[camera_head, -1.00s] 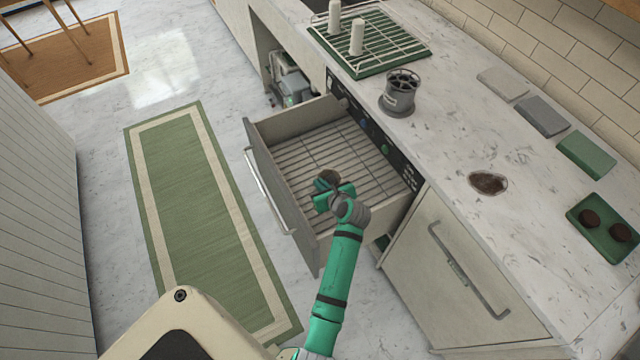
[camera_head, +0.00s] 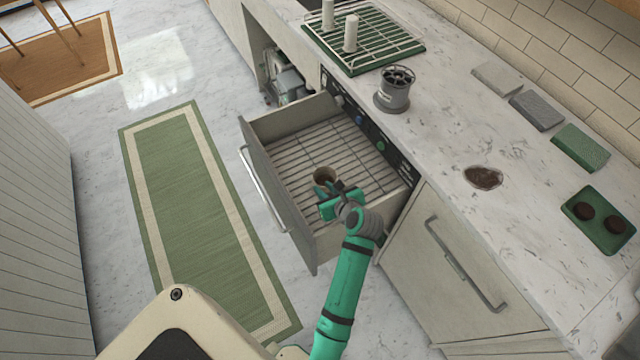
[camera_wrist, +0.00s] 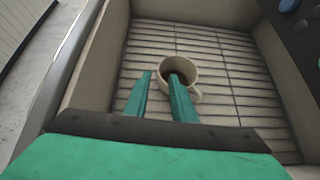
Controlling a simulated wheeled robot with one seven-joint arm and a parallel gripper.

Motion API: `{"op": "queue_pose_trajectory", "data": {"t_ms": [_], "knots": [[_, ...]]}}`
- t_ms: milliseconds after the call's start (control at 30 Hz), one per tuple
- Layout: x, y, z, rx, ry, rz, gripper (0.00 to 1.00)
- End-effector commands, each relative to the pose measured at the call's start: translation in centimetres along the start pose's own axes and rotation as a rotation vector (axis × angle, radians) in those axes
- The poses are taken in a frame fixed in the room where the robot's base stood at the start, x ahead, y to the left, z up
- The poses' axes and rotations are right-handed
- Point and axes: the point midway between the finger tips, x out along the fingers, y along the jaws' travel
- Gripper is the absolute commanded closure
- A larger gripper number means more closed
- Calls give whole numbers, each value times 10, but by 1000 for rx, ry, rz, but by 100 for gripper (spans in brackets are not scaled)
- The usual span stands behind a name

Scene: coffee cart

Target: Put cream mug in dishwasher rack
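The cream mug (camera_head: 322,175) is upright on the wire rack (camera_head: 300,150) inside the pulled-out dishwasher drawer. In the wrist view the mug (camera_wrist: 194,72) shows a dark inside, with its handle on the right. My gripper (camera_head: 328,205) is just on the near side of the mug. In the wrist view its two fingers (camera_wrist: 161,76) are spread apart. The right fingertip overlaps the mug's opening and the left one is outside its left wall. I cannot tell whether either finger touches the mug.
The drawer's front panel (camera_head: 275,195) stands left and its walls surround the rack. The counter above holds a grey grinder-like container (camera_head: 393,92), a drying rack (camera_head: 370,45), folded cloths, a brown spill (camera_head: 484,177) and a green tray (camera_head: 600,235). The rest of the wire rack is empty.

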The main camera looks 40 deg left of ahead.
Motion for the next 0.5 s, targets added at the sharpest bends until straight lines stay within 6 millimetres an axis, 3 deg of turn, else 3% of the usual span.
{"op": "queue_pose_trajectory", "data": {"t_ms": [200,500], "knots": [[-33,-1,0,0,0,-3,77],[-46,-1,-1,2,1,-2,77]]}}
